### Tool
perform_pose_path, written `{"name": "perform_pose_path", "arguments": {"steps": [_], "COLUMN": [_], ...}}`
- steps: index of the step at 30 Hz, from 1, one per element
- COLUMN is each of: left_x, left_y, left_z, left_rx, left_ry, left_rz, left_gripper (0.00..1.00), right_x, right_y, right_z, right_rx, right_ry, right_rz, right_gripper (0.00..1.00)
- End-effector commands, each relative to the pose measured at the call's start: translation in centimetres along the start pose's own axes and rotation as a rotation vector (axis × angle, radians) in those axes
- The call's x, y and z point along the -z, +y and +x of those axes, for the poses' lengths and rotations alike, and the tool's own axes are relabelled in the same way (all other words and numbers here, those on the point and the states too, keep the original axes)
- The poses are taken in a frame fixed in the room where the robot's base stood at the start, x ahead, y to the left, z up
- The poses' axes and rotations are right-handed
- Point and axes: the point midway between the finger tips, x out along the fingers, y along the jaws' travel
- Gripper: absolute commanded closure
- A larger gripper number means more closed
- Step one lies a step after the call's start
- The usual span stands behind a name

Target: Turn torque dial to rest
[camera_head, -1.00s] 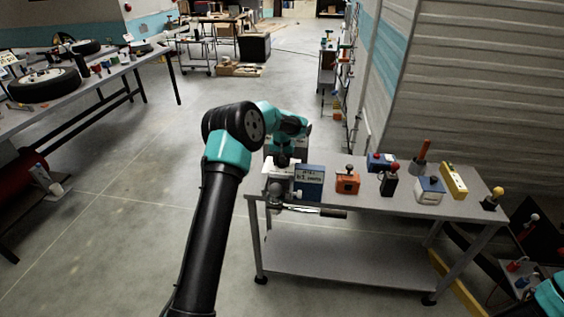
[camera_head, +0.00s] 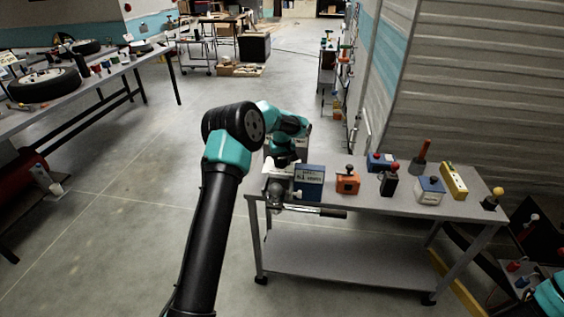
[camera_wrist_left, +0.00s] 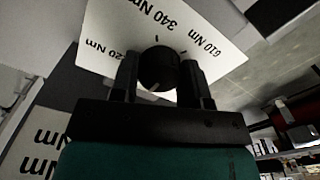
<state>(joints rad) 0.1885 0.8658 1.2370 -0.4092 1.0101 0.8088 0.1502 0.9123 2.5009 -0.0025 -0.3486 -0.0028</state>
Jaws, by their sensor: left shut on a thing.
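The torque dial (camera_wrist_left: 158,68) is a round black knob with a white mark at its lower edge in the left wrist view. It sits on a white plate (camera_wrist_left: 215,35) printed with "340 Nm", "610 Nm" and a partly hidden "20 Nm". My left gripper (camera_wrist_left: 158,78) has one finger on each side of the knob and is shut on it. In the head view my left gripper (camera_head: 284,160) is at the left end of the grey bench, where the arm largely hides the dial. My right gripper is out of view.
The grey bench (camera_head: 400,203) holds a blue box with a white label (camera_head: 310,183) close beside the gripper. Further right stand an orange box (camera_head: 347,183), a black-and-red item (camera_head: 389,183) and a yellow block (camera_head: 453,181). A metal bar (camera_head: 320,211) sticks out at the front edge.

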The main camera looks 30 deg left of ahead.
Motion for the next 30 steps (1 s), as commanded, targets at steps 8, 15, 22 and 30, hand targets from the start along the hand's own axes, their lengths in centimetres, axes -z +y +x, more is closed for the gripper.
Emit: {"name": "perform_pose_path", "arguments": {"steps": [8,15,22,30], "left_x": [0.0,0.0,0.0,0.0], "left_y": [0.0,0.0,0.0,0.0], "left_z": [0.0,0.0,-0.2,-3.2], "left_rx": [-0.001,0.000,0.000,-0.002], "left_ry": [0.000,0.000,0.000,0.002], "left_rz": [0.000,0.000,0.001,0.000], "left_gripper": [0.47,0.32,0.32,0.32], "right_x": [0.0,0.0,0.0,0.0], "right_y": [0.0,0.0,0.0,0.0], "right_z": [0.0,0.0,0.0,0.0], "right_rx": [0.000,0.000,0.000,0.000], "right_ry": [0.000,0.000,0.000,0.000], "right_rz": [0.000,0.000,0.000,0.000], "right_gripper": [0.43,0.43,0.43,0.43]}}
